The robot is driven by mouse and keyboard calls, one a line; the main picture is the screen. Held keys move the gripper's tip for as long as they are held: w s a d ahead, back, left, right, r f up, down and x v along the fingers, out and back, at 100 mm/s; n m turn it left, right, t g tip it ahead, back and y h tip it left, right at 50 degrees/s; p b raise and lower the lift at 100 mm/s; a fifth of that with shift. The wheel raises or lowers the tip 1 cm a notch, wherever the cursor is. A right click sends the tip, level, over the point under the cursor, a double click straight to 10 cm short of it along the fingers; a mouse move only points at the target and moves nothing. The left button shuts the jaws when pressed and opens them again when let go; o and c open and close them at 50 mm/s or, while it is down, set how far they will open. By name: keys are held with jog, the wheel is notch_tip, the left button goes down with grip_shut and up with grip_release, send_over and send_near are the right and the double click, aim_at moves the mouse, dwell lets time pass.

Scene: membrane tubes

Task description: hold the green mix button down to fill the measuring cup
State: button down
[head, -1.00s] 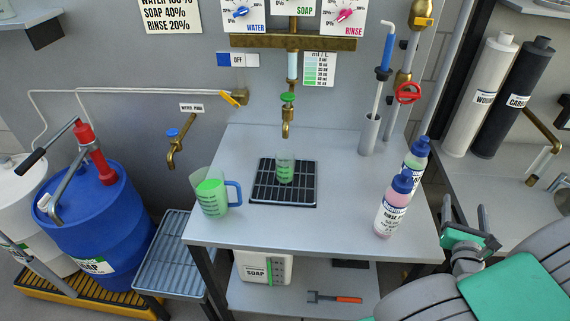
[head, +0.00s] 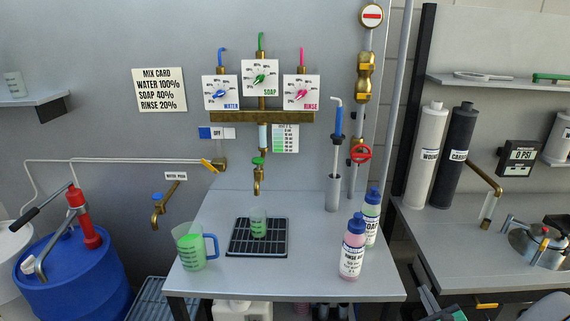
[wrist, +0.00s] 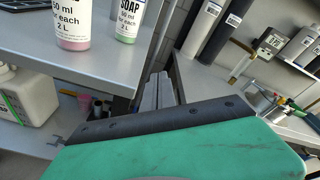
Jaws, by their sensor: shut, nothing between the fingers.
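The green button (head: 258,161) sits on the brass tap (head: 258,181) below the clear tube of the mixing panel. A small clear cup (head: 258,222) with green on it stands upright on the black drip grate (head: 240,246), below the tap; its fill level is too small to tell. A larger measuring jug (head: 190,248) with green inside and a blue handle stands left of the grate. My gripper is far from the button, low at the right of the table. Its two grey fingers (wrist: 159,91) are together and empty in the wrist view.
A pink rinse bottle (head: 352,250) and a soap bottle (head: 371,215) stand at the table's right side, near my gripper. Dials (head: 261,78) for water, soap and rinse are above the tap. A blue drum (head: 75,275) is at left. The table's front middle is clear.

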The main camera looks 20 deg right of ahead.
jog(key=s+a+f+n+g+y, duration=0.2)
jog(key=a+f+n+g+y, duration=0.2)
jog(key=a+f+n, duration=0.25)
jog(key=s+a+f+n+g+y, duration=0.3)
jog(key=a+f+n+y, duration=0.15)
jog(key=a+n, duration=0.35)
jog(key=w+a+r+n+g+h, duration=0.2)
jog(key=w+a+r+n+g, duration=0.1)
jog(key=a+r+n, duration=1.5)
jog(key=a+n+g, duration=0.1)
jog(key=a, duration=0.2)
jog(key=shift+a+r+g+h, duration=0.15)
jog(key=shift+a+g+h, duration=0.1)
jog(key=shift+g+h, duration=0.15)
jog(key=shift+w, duration=0.1)
